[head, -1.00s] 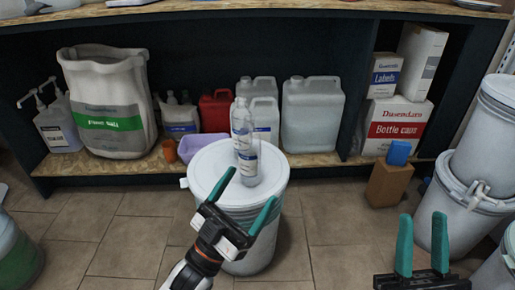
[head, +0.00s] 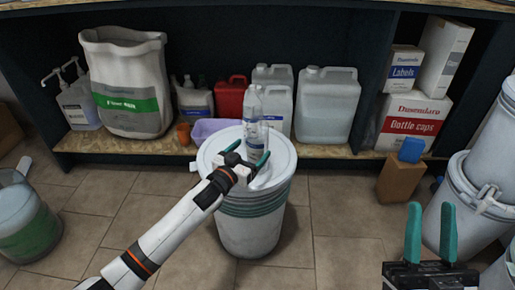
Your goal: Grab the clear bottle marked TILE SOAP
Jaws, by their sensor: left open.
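Two clear bottles with white and blue labels stand close together on the lid of a white drum (head: 255,220) in the middle. The rear bottle (head: 252,104) shows its upper part; the front bottle (head: 257,137) overlaps it. The print on both labels is too small to read, so I cannot tell which is TILE SOAP. My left gripper (head: 249,153) is open, low over the lid at the front bottle, with its teal fingers near the bottle's sides. The gripper hides the bottle's lower part. My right gripper (head: 430,233) is open and empty at the lower right, away from the bottles.
A shelf (head: 330,151) behind holds a large white sack (head: 126,85), a red canister (head: 231,97), white jugs and boxes. A brown box (head: 400,180) with a blue item stands on the floor at right. White drums (head: 470,215) stand far right. Tiled floor is clear around the middle drum.

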